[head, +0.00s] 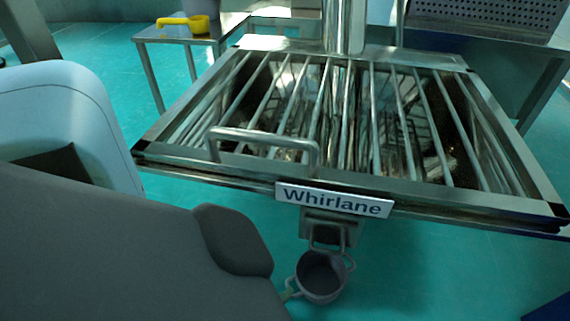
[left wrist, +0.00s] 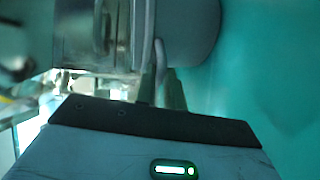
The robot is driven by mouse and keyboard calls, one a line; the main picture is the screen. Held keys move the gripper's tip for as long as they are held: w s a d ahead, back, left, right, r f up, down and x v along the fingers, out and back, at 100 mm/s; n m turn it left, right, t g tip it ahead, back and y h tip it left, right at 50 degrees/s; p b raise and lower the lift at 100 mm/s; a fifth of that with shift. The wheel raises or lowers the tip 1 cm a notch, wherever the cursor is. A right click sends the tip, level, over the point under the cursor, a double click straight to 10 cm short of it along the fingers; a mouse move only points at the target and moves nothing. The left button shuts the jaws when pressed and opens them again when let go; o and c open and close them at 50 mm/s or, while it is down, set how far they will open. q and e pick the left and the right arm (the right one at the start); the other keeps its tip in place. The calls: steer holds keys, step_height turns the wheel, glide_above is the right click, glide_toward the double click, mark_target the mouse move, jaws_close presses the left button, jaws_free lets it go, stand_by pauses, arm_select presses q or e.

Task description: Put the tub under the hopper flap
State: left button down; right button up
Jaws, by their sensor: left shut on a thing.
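The grey round tub (head: 320,293) hangs low in front of the sieve in the head view, its open top facing up and looking empty. It is close below the hopper flap (head: 328,229), a metal piece under the name plate; I cannot tell whether they touch. My left gripper (head: 291,293) is mostly hidden behind my own arm, at the tub's left side. In the left wrist view the tub (left wrist: 190,32) fills the top middle, and my left gripper (left wrist: 161,85) is shut on its handle (left wrist: 160,60). My right gripper is not in view.
The sieve hopper (head: 535,185) has a barred grate on top, a front bar handle (head: 262,137) and a "Whirlane" plate (head: 333,199). A side table (head: 150,33) at the back left bears a yellow scoop (head: 185,24).

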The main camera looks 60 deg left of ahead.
arm_select(q)
steer(key=shift+d+f, duration=0.1)
steer(key=shift+f, duration=0.05)
steer(key=c, duration=1.4)
jaws_free()
